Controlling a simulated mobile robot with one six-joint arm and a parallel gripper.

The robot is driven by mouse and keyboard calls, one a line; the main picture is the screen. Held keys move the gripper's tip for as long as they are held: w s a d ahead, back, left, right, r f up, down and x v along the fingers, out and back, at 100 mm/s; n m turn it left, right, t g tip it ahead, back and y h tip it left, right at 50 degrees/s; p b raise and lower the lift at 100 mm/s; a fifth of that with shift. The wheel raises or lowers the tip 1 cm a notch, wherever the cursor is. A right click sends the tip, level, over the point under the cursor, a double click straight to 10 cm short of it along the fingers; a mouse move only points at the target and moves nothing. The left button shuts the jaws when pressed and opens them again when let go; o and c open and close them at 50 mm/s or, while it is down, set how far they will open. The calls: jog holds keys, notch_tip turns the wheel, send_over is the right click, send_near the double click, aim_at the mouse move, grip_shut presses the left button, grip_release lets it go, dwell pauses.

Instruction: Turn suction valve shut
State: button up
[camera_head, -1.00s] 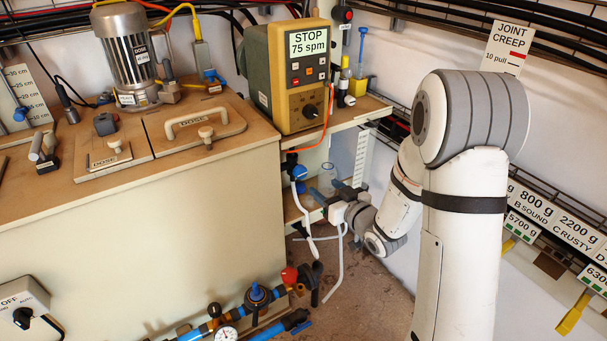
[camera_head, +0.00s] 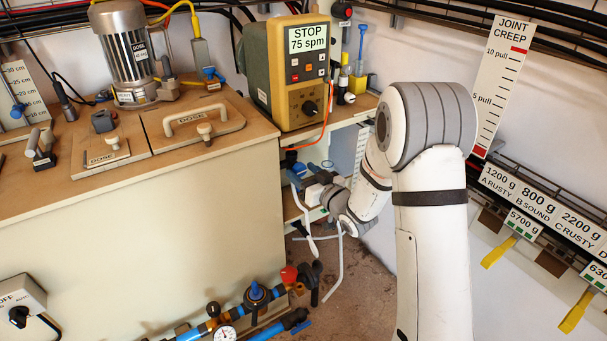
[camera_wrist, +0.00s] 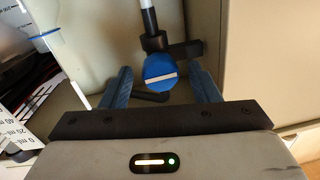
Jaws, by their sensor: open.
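A round blue valve knob (camera_wrist: 158,73) with a white bar across it sits on a dark fitting with a pipe in the wrist view. The bar lies nearly level in that picture. In the head view the blue knob (camera_head: 298,169) shows under the shelf at the cabinet's right side, partly covered by my gripper. My gripper (camera_head: 306,181) is beside it. In the wrist view my gripper (camera_wrist: 160,72) is open, with one blue-grey finger on each side of the knob. I cannot tell whether either finger touches it.
A clear tube and a scale card (camera_wrist: 22,125) marked in ml stand close on the left in the wrist view. A pump controller (camera_head: 290,75) reading STOP, 75 spm, stands above on the shelf. White hoses (camera_head: 308,220) hang below my gripper. Blue pipework (camera_head: 257,297) runs lower down.

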jog(key=shift+c, duration=0.6)
jog(key=c, duration=0.9)
jog(key=shift+o, duration=0.2)
jog(key=shift+m, duration=0.4)
jog(key=o, duration=1)
jog(key=v, duration=0.7)
jog(key=shift+s+d+p, duration=0.3)
jog(key=shift+p, duration=0.05)
